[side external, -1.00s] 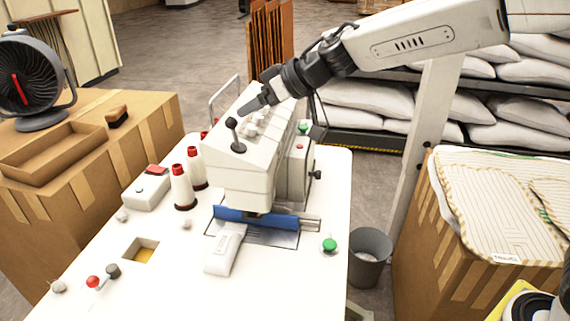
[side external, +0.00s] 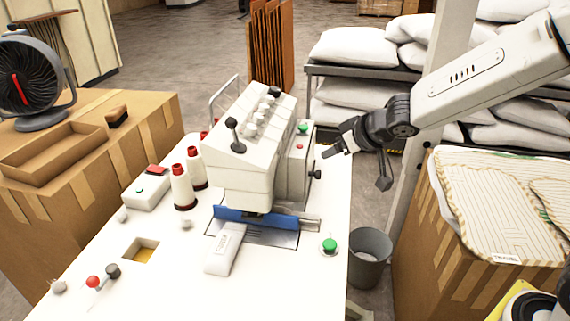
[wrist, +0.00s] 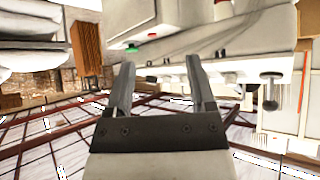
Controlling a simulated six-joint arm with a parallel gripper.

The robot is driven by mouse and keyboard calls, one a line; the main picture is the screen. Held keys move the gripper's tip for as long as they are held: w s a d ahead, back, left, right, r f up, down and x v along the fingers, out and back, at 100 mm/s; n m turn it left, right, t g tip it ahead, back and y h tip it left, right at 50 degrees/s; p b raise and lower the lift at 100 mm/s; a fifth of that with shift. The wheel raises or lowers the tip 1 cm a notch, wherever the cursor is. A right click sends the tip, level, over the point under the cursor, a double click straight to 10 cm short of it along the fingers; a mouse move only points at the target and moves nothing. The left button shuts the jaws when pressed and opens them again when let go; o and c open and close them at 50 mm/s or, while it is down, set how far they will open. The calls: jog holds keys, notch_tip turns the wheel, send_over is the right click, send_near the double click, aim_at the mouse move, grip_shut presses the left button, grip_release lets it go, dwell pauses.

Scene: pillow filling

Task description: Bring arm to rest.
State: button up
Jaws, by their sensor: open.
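My gripper (side external: 333,151) is to the right of the white sewing machine (side external: 240,160), in the air near the right edge of the white work table (side external: 170,255). In the wrist view its two fingers (wrist: 158,85) stand apart with nothing between them. The machine's white body (wrist: 220,40) fills the upper part of the wrist view beyond the fingers. The gripper is apart from the machine in the side view.
A grey bin (side external: 370,255) stands on the floor below my arm. A cardboard box with fabric panels (side external: 495,205) is at the right. Shelves with white pillows (side external: 355,50) stand behind. A black fan (side external: 35,80) sits on a box at the left.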

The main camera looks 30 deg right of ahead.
jog(key=s+d+f+g, duration=0.2)
jog(key=s+f, duration=0.3)
jog(key=s, duration=0.3)
jog(key=s+d+f+m+g, duration=0.1)
jog(key=s+f+g, duration=0.3)
jog(key=s, duration=0.5)
jog(key=shift+s+d+f+g+h, duration=0.25)
jog(key=shift+d+f+g+h, duration=0.05)
jog(key=shift+d+f, duration=0.2)
